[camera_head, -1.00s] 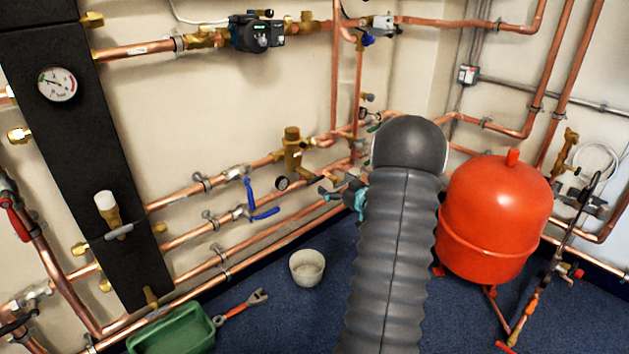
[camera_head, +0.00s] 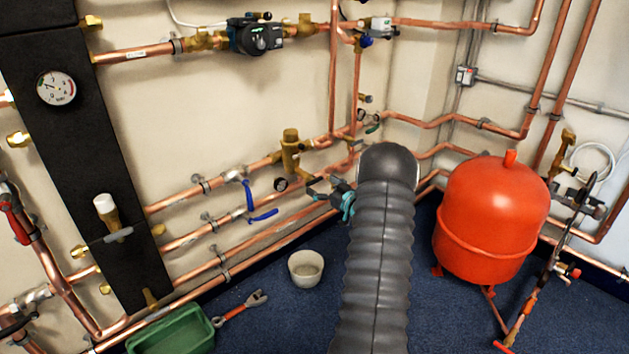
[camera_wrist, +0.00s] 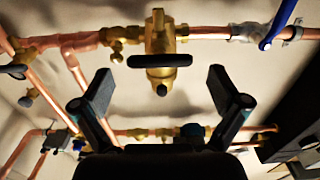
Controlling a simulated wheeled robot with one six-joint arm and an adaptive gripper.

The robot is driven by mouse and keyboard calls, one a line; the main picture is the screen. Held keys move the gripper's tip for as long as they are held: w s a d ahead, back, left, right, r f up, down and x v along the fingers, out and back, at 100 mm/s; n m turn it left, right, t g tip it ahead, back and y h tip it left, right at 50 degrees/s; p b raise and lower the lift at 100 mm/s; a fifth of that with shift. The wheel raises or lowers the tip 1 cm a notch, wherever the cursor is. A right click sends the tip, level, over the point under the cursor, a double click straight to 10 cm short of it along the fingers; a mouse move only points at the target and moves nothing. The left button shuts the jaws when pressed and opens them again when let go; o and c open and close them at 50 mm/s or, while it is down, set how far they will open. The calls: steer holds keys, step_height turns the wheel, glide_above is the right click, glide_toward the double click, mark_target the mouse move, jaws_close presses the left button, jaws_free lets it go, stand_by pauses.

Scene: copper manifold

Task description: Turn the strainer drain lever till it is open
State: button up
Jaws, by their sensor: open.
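An upright brass body (camera_head: 290,150) sits on the upper copper pipe, left of my gripper in the head view; it looks like the strainer. It also seems to show in the wrist view (camera_wrist: 160,35), between and beyond my fingertips. A flat dark bar-like part (camera_wrist: 160,60) lies crosswise in front of it, with a small knob below. I cannot tell for sure that this bar is the drain lever, nor its setting. My gripper (camera_head: 314,188) is near the wall pipes in the head view. In the wrist view my gripper (camera_wrist: 160,84) is open and empty, its fingers apart from the bar.
Blue levers (camera_head: 263,215) sit on the pipes to the left. A white bucket (camera_head: 306,268), a green crate (camera_head: 170,332) and a wrench (camera_head: 241,310) are on the floor. A red tank (camera_head: 492,220) stands right of my arm.

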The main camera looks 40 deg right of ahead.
mark_target(316, 182)
steer(key=shift+w+a, duration=0.1)
steer(key=shift+w, duration=1.6)
steer(key=c, duration=1.2)
